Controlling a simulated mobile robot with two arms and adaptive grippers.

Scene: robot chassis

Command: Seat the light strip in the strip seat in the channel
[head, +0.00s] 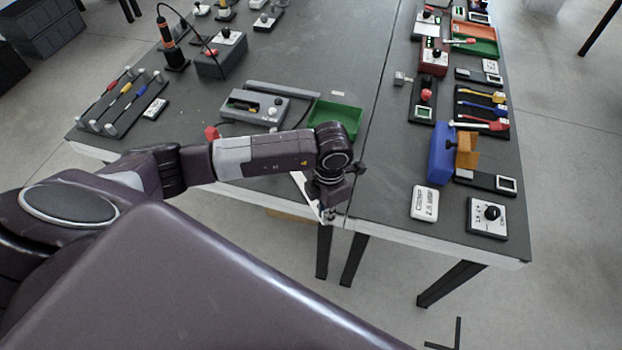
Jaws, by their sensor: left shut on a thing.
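My left gripper (328,214) points down at the front edge of the left table, below the green tray. It is shut on a thin white piece (302,186), which looks like the light strip and is partly hidden by my arm and wrist. My right gripper is not in view.
A green tray (336,117) and a grey device (254,107) stand just behind my left arm. The right table holds a blue block (441,155) and several small devices. Bare tabletop lies between these groups.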

